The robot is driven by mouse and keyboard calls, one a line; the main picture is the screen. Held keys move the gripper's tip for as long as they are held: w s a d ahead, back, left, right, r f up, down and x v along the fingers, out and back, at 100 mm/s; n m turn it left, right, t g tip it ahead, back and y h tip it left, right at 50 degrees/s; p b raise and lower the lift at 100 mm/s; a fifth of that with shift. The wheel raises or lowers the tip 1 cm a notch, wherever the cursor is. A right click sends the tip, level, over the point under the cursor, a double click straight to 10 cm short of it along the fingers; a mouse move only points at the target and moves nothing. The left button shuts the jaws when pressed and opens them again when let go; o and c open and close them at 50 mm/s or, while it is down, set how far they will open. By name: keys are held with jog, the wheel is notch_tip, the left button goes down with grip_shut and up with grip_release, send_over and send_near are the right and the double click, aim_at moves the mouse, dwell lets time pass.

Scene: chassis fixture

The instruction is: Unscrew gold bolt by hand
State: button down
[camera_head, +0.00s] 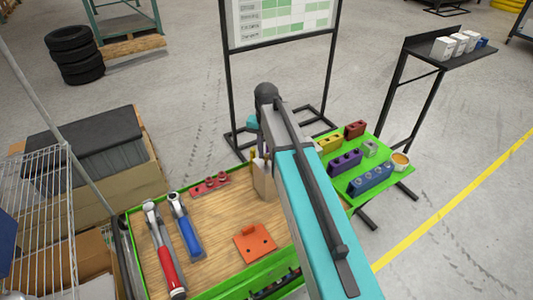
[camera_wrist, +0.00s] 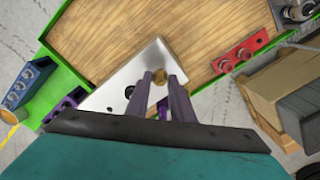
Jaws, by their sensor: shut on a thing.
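The gold bolt (camera_wrist: 159,75) shows in the wrist view between the tips of my gripper (camera_wrist: 161,78), which is shut on it. The bolt is at a silver metal plate (camera_wrist: 126,78) with dark holes, and most of its length is hidden. I cannot tell how far it sits in the plate. In the head view the plate (camera_head: 264,184) stands at the right side of the wooden work surface. My arm covers part of it, and my gripper is mostly hidden there.
The wooden surface (camera_head: 214,230) has a green rim. On it are a red-handled tool (camera_head: 163,250), a blue-handled tool (camera_head: 185,228), a red holder (camera_head: 210,184) and an orange plate (camera_head: 255,242). A green side tray (camera_head: 372,146) holds coloured blocks and a round cup (camera_head: 400,161).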

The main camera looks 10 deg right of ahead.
jog(key=shift+r, duration=2.2)
